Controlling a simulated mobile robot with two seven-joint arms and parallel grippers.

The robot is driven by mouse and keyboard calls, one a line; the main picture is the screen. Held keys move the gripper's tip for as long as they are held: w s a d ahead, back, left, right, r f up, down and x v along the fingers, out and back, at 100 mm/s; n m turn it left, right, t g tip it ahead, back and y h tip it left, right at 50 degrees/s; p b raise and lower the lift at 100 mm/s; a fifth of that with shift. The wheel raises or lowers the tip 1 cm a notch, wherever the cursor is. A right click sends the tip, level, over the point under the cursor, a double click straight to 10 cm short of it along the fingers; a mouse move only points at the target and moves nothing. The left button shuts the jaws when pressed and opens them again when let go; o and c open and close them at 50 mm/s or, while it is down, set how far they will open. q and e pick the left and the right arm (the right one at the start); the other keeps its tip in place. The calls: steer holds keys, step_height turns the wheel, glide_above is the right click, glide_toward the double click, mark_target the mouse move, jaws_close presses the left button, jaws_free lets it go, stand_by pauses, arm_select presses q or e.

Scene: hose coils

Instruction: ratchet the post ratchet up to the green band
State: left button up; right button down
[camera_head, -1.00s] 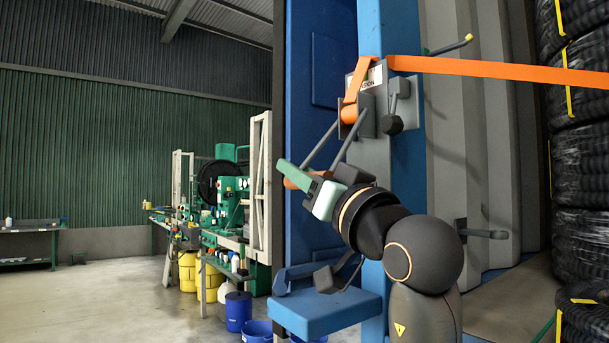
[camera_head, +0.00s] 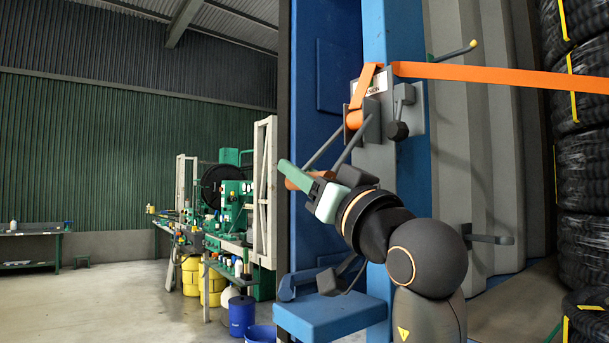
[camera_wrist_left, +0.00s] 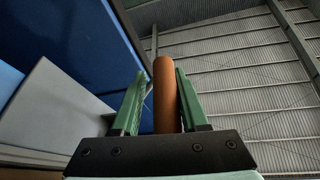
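The post ratchet (camera_head: 375,125) is a grey plate and bracket on the blue post (camera_head: 408,170). An orange strap (camera_head: 480,72) runs from it to the right and loops over its drum. A white label (camera_head: 373,84) with partly hidden lettering is behind the strap; a small green patch shows by it, but I cannot read any band. Two grey handle bars (camera_head: 325,143) slope down left to an orange grip (camera_head: 291,185). My left gripper (camera_head: 290,171) has its green fingers around that grip, which stands between them in the left wrist view (camera_wrist_left: 166,95). My right gripper is out of view.
A blue ledge (camera_head: 330,315) juts out below my left arm. Black wrapped hose coils (camera_head: 582,170) are stacked at the right. A yellow-tipped hook (camera_head: 455,50) and a grey peg (camera_head: 490,239) stick out right of the post. Open floor (camera_head: 100,295) lies at the left.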

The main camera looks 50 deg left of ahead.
arm_select(q)
steer(key=shift+d+f, duration=0.2)
steer(key=b+v, duration=0.4)
steer(key=v, duration=0.8)
steer(key=shift+s+r, duration=0.1)
stand_by(0.4)
